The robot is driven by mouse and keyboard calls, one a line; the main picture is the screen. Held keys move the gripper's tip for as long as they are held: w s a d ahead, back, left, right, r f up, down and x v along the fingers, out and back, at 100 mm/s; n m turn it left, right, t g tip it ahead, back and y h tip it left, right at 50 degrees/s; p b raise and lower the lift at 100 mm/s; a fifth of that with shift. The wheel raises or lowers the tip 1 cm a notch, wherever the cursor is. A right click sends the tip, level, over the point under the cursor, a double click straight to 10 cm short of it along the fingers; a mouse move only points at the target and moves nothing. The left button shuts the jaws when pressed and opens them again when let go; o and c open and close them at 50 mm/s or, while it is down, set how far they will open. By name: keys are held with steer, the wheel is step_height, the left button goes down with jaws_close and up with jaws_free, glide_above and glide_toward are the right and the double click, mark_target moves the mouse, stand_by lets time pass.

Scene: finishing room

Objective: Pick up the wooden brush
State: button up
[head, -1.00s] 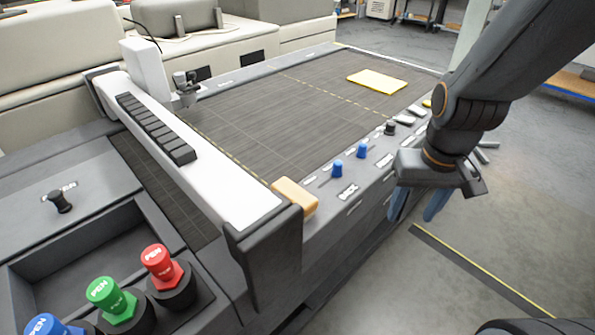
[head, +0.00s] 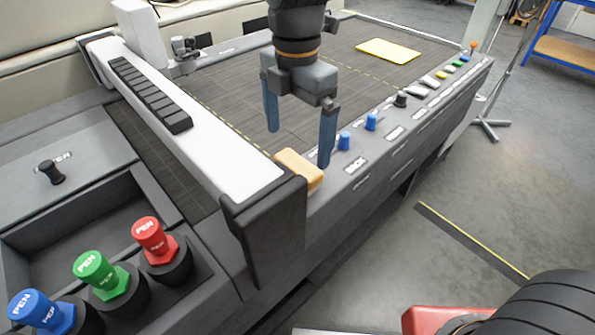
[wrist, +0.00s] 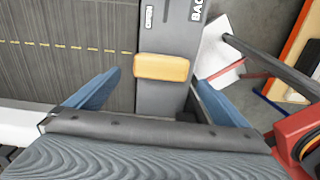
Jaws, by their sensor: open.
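The wooden brush (head: 299,168) is a small tan block lying on the grey front rail of the flatbed machine, close to the near end of the white gantry. My gripper (head: 299,147) is open and empty, with two blue fingers pointing down. It is above and slightly behind the brush in the head view. In the wrist view the brush (wrist: 162,67) shows whole, lying crosswise in the gap between the spread fingers of my gripper (wrist: 158,77) and beyond them. I see no contact between the fingers and the brush.
The white gantry (head: 215,150) stands left of the brush. Blue knobs (head: 371,121) and a black knob (head: 400,99) rise from the rail to the right. A yellow sheet (head: 388,50) lies on the dark bed. Red, green and blue pen holders (head: 149,236) stand front left.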

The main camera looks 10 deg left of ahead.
mark_target(298, 163)
steer(key=shift+a+f, duration=0.1)
steer(key=shift+f, duration=0.2)
steer(key=shift+d+f+p, duration=0.2)
steer(key=shift+f+p, duration=0.8)
steer(key=shift+f, duration=2.55)
steer(key=c, duration=1)
steer(key=shift+r, duration=0.15)
step_height(298, 163, up, 10)
steer(key=shift+f+b, duration=0.1)
steer(key=shift+b, duration=0.8)
